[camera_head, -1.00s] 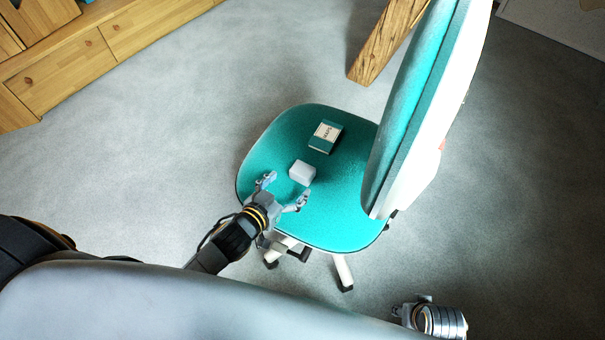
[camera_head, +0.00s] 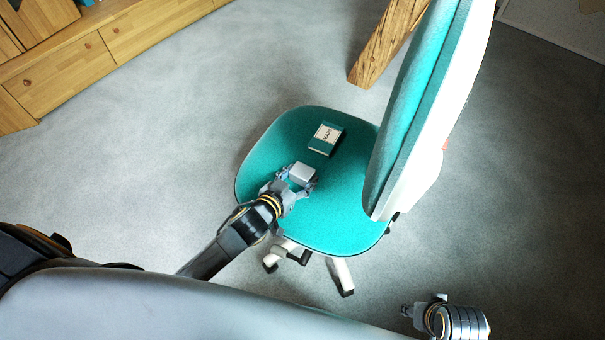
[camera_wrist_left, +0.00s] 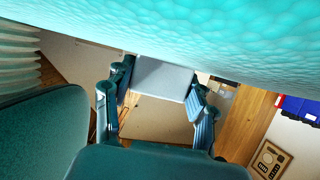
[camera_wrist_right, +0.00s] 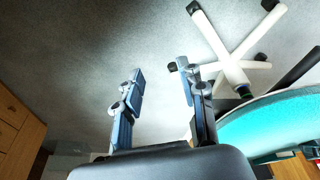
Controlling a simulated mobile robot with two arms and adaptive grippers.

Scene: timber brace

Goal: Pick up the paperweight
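The paperweight, a pale grey block (camera_head: 302,173), sits on the teal seat of an office chair (camera_head: 330,220). My left gripper (camera_head: 298,181) reaches over the seat from the near left, with its fingers closed in on both sides of the block. In the left wrist view the block (camera_wrist_left: 162,80) is between the two fingertips (camera_wrist_left: 160,88), which appear to touch its sides; it still appears to rest against the seat. My right gripper (camera_wrist_right: 162,85) is open and empty, away from the seat over the floor; the head view shows only part of that arm at the lower right.
A teal book labelled MAPS (camera_head: 326,138) lies on the seat just beyond the block. The chair's tall backrest (camera_head: 425,110) rises at the right. A timber beam (camera_head: 385,45) stands behind. Wooden drawers (camera_head: 110,45) are at the upper left; the floor between is clear.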

